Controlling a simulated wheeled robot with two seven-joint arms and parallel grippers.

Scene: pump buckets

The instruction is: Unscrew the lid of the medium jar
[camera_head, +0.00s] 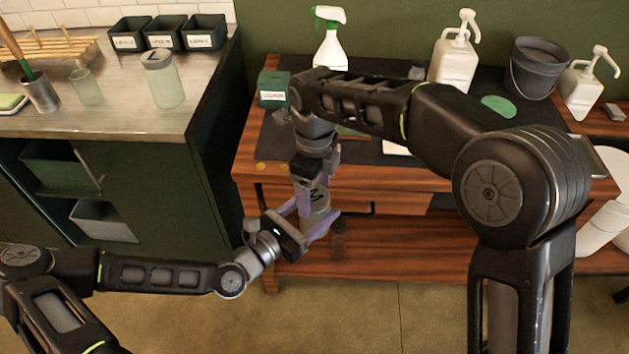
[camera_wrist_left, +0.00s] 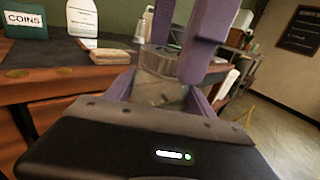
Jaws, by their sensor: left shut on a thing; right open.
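The medium jar (camera_head: 318,220) is clear, with a grey lid (camera_head: 317,196) marked M, and is held in the air in front of the wooden table. My left gripper (camera_head: 318,225) is shut on its body from the left. My right gripper (camera_head: 315,185) comes down from above, open, with purple fingers at either side of the lid; whether they touch it I cannot tell. In the left wrist view the clear jar (camera_wrist_left: 160,82) stands between my left fingers, with the right gripper's purple fingers (camera_wrist_left: 188,50) above it. They partly hide the jar's top.
Another lidded jar (camera_head: 164,82) stands on the steel counter (camera_head: 120,105) at left. The wooden table (camera_head: 262,155) holds a spray bottle (camera_head: 331,48), pump bottles (camera_head: 455,62), a dark bucket (camera_head: 536,70) and a green COINS box (camera_head: 273,90). Open floor lies in front.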

